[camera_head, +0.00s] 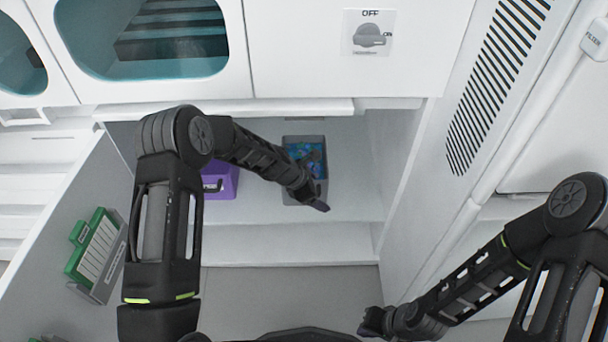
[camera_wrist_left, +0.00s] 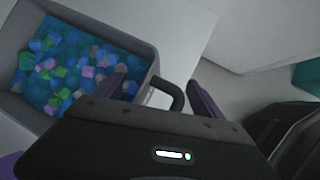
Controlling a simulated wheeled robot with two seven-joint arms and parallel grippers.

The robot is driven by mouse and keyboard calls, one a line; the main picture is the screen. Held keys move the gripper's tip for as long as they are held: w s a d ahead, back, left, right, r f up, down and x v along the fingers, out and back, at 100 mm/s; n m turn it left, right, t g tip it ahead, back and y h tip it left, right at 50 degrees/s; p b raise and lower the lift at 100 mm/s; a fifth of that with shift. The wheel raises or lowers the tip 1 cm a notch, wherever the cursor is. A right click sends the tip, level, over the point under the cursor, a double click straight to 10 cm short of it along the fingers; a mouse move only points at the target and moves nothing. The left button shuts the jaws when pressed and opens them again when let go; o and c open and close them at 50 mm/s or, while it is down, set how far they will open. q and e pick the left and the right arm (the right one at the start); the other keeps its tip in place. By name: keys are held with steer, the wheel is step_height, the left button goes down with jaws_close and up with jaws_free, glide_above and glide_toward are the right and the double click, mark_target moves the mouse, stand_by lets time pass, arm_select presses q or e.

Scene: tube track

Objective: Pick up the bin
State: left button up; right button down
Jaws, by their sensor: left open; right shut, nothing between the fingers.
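A grey bin (camera_head: 291,143) filled with small blue, green and purple pieces stands on a white shelf inside an open cabinet. In the left wrist view the bin's rim (camera_wrist_left: 152,62) is at the upper left, and a dark curved handle (camera_wrist_left: 180,92) sticks out from its right side. My left gripper (camera_head: 318,200) is at the bin's front right corner. In the left wrist view its open fingers (camera_wrist_left: 158,95) stand on either side of the handle, not closed on it. My right gripper (camera_head: 370,325) is shut and empty, low in the head view, away from the bin.
A purple box (camera_head: 222,183) stands left of the bin, partly behind my left arm. An open cabinet door (camera_head: 80,200) at the left carries a green rack (camera_head: 97,245). A white wall with a slotted vent (camera_head: 495,85) rises at the right. The shelf right of the bin is clear.

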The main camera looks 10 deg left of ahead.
arm_select(q)
steer(key=shift+c, duration=0.5)
steer(key=c, duration=1.6)
steer(key=shift+r, duration=0.15)
steer(key=shift+r+p, duration=0.4)
steer(key=shift+r, duration=0.2)
step_height(320, 180, up, 2)
steer(key=shift+r+p, duration=0.2)
steer(key=shift+p, duration=0.3)
steer(key=s, duration=0.6)
steer(key=s+d, duration=0.1)
steer(key=s, duration=1.1)
steer(key=shift+d+f+b, duration=0.2)
steer(key=shift+d+b, duration=0.1)
steer(key=shift+b, duration=0.1)
